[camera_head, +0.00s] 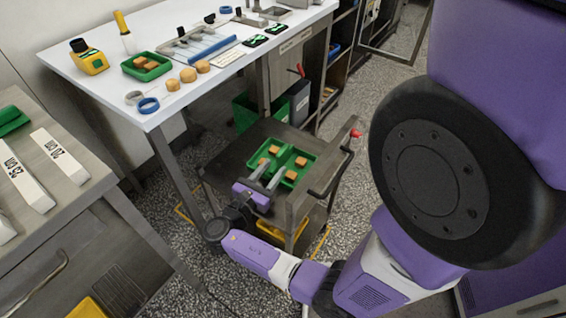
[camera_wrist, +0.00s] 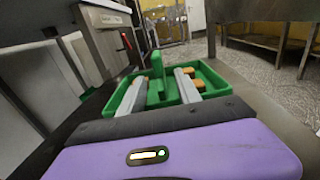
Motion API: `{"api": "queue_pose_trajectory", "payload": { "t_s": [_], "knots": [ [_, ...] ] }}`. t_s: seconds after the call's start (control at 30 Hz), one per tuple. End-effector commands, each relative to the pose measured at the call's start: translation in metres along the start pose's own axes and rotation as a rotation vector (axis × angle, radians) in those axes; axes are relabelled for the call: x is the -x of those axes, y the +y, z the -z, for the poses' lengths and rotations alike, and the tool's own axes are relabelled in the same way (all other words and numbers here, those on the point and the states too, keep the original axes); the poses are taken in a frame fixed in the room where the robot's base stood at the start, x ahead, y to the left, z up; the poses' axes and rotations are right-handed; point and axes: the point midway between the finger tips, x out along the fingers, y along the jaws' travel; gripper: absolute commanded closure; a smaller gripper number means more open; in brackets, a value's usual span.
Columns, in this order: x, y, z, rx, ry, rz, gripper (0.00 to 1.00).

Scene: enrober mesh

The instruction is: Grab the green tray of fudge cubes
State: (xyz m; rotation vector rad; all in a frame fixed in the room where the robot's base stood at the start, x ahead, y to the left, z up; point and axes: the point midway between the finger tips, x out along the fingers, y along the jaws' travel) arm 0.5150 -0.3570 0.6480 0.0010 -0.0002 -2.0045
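A green tray (camera_head: 283,152) with a raised middle divider lies on the dark cart, with several brown fudge cubes (camera_head: 301,161) in its compartments. My gripper (camera_head: 272,168) reaches over its near side. In the wrist view its two grey fingers (camera_wrist: 160,80) are apart, one on each side of the tray's green upright divider (camera_wrist: 157,66). A gap shows between the fingers and the divider, so I see no grip. Fudge cubes (camera_wrist: 198,84) show beyond the right finger. Another green tray (camera_head: 128,68) with brown cubes stands on the white table.
The cart (camera_head: 232,158) has a raised handle with a red knob (camera_head: 355,133) at the right. The white table (camera_head: 115,100) holds round tan pieces, blue rings and a yellow device (camera_head: 88,62).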

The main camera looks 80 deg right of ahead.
Motion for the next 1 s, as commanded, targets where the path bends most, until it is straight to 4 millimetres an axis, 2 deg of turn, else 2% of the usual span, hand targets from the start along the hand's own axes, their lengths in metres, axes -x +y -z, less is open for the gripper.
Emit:
{"api": "queue_pose_trajectory", "payload": {
  "t_s": [0.17, 0.5, 0.8, 0.83, 1.0],
  "knots": [
    [-0.012, 0.0, 0.0, 0.0, 0.0, 0.002, 0.6],
    [-0.059, -0.001, 0.0, 0.0, 0.0, 0.002, 0.6],
    [-0.064, 0.0, 0.0, 0.0, 0.0, -0.001, 0.6],
    [-0.064, 0.0, 0.0, 0.0, 0.0, -0.001, 0.62],
    [-0.064, 0.0, 0.0, 0.0, 0.0, -0.001, 0.95]
  ]
}}
